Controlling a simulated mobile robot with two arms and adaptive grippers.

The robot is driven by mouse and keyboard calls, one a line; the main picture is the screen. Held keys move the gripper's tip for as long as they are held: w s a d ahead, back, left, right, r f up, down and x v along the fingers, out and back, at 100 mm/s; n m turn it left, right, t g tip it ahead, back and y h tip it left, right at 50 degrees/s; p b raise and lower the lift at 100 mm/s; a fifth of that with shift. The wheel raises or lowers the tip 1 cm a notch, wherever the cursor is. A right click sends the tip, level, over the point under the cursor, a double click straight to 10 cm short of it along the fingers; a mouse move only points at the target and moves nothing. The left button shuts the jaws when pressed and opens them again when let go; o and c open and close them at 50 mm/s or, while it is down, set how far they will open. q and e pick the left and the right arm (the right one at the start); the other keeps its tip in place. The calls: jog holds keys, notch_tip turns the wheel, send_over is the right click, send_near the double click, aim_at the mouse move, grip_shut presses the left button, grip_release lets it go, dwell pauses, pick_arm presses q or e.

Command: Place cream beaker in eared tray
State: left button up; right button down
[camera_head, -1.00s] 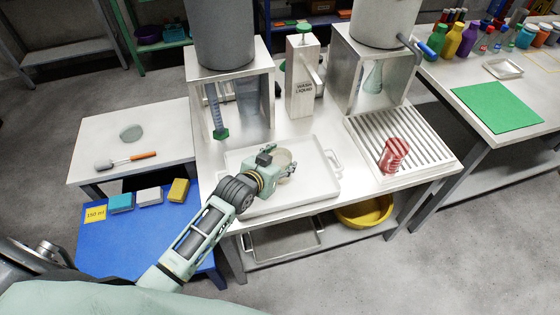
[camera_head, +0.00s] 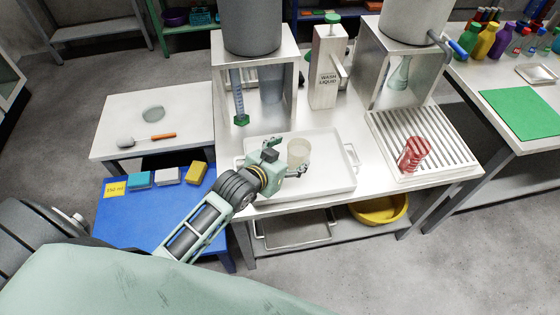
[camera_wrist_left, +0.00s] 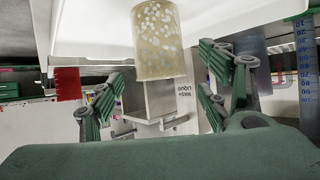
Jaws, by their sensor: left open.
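The cream beaker (camera_head: 299,151) stands upright in the white eared tray (camera_head: 335,178), towards its left half. It is pale with light speckles, and in the left wrist view the beaker (camera_wrist_left: 157,40) appears at the top centre, past the fingertips. My left gripper (camera_head: 284,159) is open at the near left side of the beaker, its fingers pointing towards it. The fingers show on both sides in the wrist view, with a gap between them and nothing gripped. My right gripper is not in view.
A wash liquid dispenser (camera_head: 327,75) and two metal stands with grey tanks are behind the tray. A red ribbed object (camera_head: 413,154) stands on the slatted rack (camera_head: 440,138) at right. A blue table (camera_head: 140,215) with small blocks is at lower left.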

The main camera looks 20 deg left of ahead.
pick_arm(q)
jog(key=v, duration=0.5)
jog(key=shift+s+r, duration=0.2)
jog(key=shift+s, duration=0.15)
jog(key=s+f+g+y, duration=0.1)
jog(key=s+f+g, duration=0.25)
jog(key=s, duration=0.75)
jog(key=s+f+g+y, duration=0.15)
jog(key=s+g, duration=0.35)
jog(key=s, duration=0.6)
notch_tip(320, 180, down, 26)
jog(key=s+g, duration=0.1)
jog(key=s, duration=0.1)
jog(key=s+a+f+g, duration=0.1)
jog(key=s+a+f, duration=0.2)
jog(key=s+f, duration=1.3)
jog(key=shift+s+a, duration=0.2)
jog(key=shift+s, duration=0.3)
